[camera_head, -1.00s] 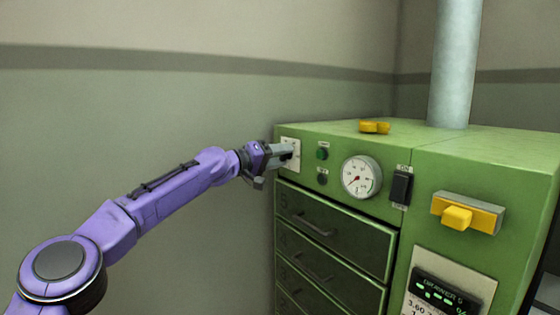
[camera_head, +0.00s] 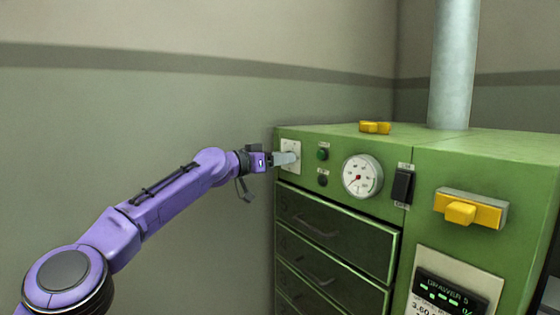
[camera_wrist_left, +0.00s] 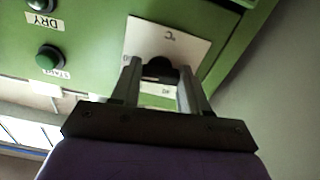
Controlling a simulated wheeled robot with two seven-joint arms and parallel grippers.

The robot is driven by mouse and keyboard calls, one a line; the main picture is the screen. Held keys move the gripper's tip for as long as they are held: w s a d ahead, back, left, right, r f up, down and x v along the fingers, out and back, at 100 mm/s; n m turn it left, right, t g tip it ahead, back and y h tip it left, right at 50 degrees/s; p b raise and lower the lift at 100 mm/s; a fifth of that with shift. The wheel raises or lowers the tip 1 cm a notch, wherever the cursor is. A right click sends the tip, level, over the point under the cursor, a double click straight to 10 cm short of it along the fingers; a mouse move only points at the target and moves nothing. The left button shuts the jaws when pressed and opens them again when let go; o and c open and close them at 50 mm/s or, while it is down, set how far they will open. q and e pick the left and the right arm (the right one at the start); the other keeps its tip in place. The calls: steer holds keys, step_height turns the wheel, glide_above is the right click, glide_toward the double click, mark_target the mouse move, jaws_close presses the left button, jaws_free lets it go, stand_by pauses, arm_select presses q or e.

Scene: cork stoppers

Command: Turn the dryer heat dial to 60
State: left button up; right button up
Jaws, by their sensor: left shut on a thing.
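The heat dial is a black knob (camera_wrist_left: 158,68) on a white plate (camera_wrist_left: 178,42) marked °C, seen upside down in the left wrist view. In the head view the plate (camera_head: 292,146) is at the upper left corner of the green dryer's front (camera_head: 340,142). My left gripper (camera_wrist_left: 159,76) has one finger on each side of the knob and is shut on it. In the head view the left gripper (camera_head: 288,158) reaches the plate from the left and covers the knob. The scale figures are mostly hidden, so the setting cannot be read. My right gripper is not in view.
Right of the dial are a green START button (camera_head: 322,154), a dark DRY button (camera_head: 322,180), a round gauge (camera_head: 362,176) and a black switch (camera_head: 402,186). Drawers (camera_head: 330,230) lie below. A yellow handle (camera_head: 470,209) juts out at right. A bare wall is at left.

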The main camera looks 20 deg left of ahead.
arm_select(q)
steer(key=shift+f+m, duration=0.15)
steer(key=shift+m, duration=0.35)
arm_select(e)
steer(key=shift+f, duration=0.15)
arm_select(q)
steer(key=o, duration=1.1)
steer(key=shift+c, duration=0.2)
